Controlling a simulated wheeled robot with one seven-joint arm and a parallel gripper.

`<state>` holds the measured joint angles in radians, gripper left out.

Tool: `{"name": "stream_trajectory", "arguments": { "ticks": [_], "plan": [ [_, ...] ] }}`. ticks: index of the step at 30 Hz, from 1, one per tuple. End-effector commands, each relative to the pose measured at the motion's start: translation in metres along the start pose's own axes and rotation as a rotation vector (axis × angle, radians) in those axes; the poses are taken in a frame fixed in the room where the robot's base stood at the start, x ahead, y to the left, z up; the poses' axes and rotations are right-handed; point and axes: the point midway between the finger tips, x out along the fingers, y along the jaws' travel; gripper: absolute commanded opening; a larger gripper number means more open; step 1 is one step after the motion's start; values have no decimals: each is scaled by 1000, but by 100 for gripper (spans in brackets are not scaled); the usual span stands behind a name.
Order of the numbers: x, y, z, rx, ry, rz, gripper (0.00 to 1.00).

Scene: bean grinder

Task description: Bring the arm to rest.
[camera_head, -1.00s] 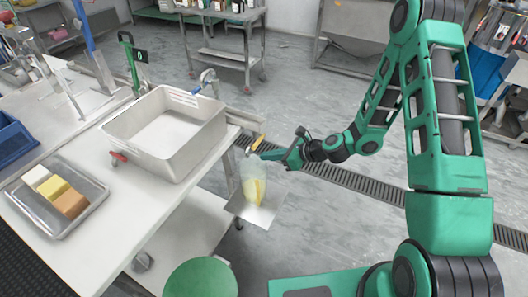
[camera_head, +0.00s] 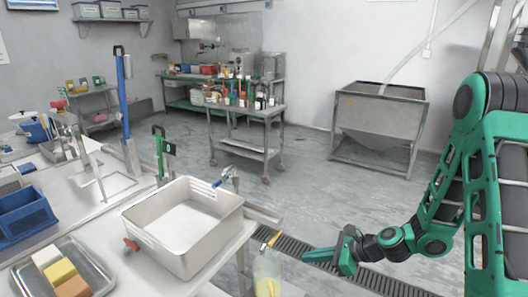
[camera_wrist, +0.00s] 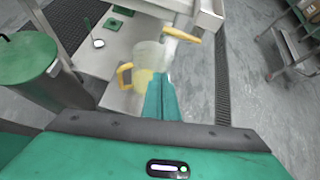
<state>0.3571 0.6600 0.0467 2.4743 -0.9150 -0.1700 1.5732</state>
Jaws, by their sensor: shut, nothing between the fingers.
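My gripper (camera_head: 308,256) is at the lower middle of the head view, with its fingers together and empty. It points left toward a clear pitcher (camera_head: 266,283) with yellow contents, and a gap shows between them. In the wrist view the shut fingers (camera_wrist: 161,97) reach up the middle of the picture. The pitcher (camera_wrist: 147,57), with a yellow handle, appears just beyond their tips. My arm (camera_head: 450,225) comes in from the right, bent at the elbow. The pitcher's lower part is cut off in the head view.
A worktable holds a large grey bin (camera_head: 180,238), a blue crate (camera_head: 22,214) and a metal tray (camera_head: 98,283) with coloured blocks. In the wrist view a green-lidded drum (camera_wrist: 28,62) stands left. A steel hopper (camera_head: 380,115) stands at the back. Open floor lies between.

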Motion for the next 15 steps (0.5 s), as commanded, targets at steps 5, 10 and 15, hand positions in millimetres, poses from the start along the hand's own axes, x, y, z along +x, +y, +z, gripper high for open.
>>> {"name": "stream_trajectory", "arguments": {
  "ticks": [5,10,15],
  "plan": [
    [-40,6,-8,-318,149,66,0],
    [-88,12,-22,-590,298,155,0],
    [-143,18,-33,-814,436,257,0]
  ]
}}
